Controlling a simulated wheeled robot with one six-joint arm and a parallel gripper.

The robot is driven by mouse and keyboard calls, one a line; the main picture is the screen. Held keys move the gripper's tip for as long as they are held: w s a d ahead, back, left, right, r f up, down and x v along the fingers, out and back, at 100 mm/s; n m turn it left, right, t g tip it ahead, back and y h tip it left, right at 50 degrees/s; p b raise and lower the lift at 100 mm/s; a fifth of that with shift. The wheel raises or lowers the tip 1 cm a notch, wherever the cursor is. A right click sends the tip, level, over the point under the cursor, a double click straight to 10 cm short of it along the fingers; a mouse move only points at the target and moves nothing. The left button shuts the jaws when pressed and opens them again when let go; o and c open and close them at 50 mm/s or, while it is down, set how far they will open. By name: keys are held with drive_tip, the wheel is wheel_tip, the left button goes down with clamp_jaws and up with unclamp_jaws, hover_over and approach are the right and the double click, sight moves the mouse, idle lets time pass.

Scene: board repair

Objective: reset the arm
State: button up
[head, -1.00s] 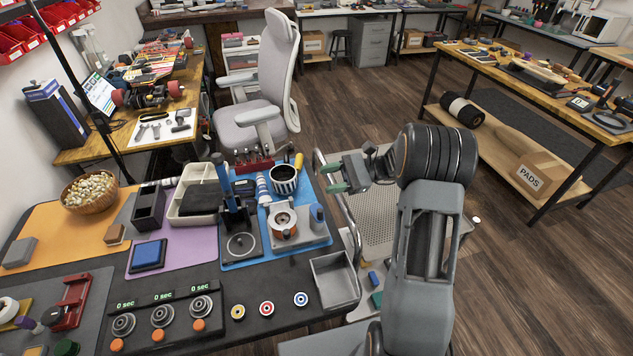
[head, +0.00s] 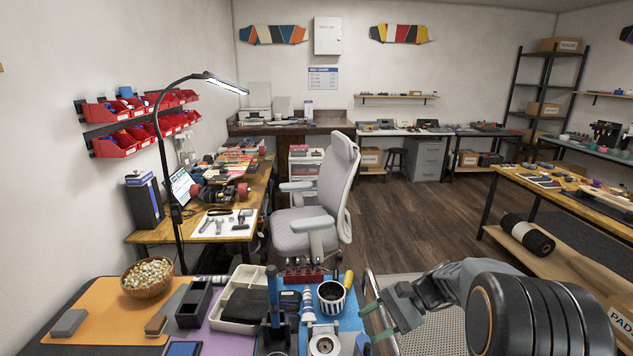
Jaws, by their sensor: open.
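My arm comes in from the lower right in the head view, its large dark round joint close to the camera. My gripper (head: 380,318) points left, with greenish fingertips apart and nothing seen between them.
The near bench holds a wooden bowl (head: 147,277), a cream tray (head: 238,322) and a black bin (head: 194,303). A grey office chair (head: 318,200) stands behind it. A lamp (head: 160,130) rises at the left. Open wooden floor (head: 425,220) lies beyond the cart.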

drive_tip(key=s+d+r+n+t+h+p, duration=0.1)
drive_tip(key=s+r+n+t+h+p, duration=0.1)
drive_tip(key=s+n+h, duration=0.3)
drive_tip(key=s+d+r+n+t+h+p, duration=0.2)
drive_tip(key=s+r+n+t+h, duration=0.2)
drive_tip(key=s+h, duration=0.2)
drive_tip(key=shift+s+r+n+h, duration=0.25)
drive_tip(key=shift+s+n+h, duration=0.15)
drive_tip(key=shift+h, duration=0.4)
